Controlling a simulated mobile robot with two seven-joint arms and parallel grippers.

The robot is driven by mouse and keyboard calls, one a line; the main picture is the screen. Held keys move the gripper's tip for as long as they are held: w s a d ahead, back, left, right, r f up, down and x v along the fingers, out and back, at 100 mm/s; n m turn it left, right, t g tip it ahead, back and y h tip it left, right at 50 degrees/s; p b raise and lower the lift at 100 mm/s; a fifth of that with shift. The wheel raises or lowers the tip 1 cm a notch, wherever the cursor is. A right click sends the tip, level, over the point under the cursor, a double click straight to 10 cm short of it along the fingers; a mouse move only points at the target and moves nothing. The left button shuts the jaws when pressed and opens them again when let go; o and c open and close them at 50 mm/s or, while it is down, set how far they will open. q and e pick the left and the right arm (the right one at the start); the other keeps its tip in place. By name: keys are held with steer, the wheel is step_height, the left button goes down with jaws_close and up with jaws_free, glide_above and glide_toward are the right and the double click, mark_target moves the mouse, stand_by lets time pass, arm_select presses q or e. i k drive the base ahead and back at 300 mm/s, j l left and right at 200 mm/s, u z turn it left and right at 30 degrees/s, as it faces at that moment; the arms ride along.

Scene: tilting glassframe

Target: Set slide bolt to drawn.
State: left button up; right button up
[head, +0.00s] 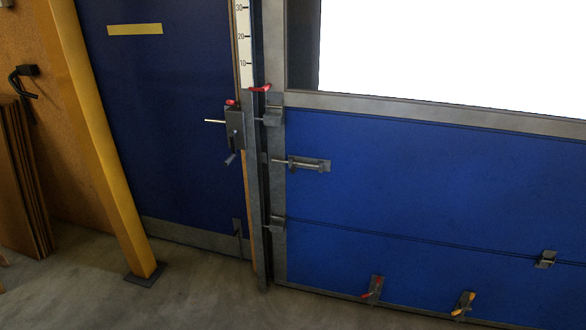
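The slide bolt (307,164) is a small grey metal bolt on a plate. It is mounted at the left edge of the large blue panel (420,190), below its upper left corner. Its thin rod lies roughly horizontal and reaches left over the panel's grey edge frame toward the dark gap beside the upright post (256,200). I cannot tell whether the rod tip sits inside a keeper. Neither of my grippers is in the head view.
A lock box (235,128) with a lever handle is on the blue door to the left. A red-handled latch (261,88) is above the bolt. Red (373,288) and yellow (464,303) handled latches sit low on the panel. A yellow column (105,150) stands left. The floor nearby looks clear.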

mark_target(293, 170)
steer(key=i+l, duration=0.15)
steer(key=i, duration=0.65)
steer(key=i+j, duration=0.15)
steer(key=i, duration=0.5)
steer(key=i+j, duration=0.7)
steer(key=j, duration=0.8)
steer(key=i+j, duration=0.1)
steer(key=j, duration=0.5)
steer(key=z, duration=0.05)
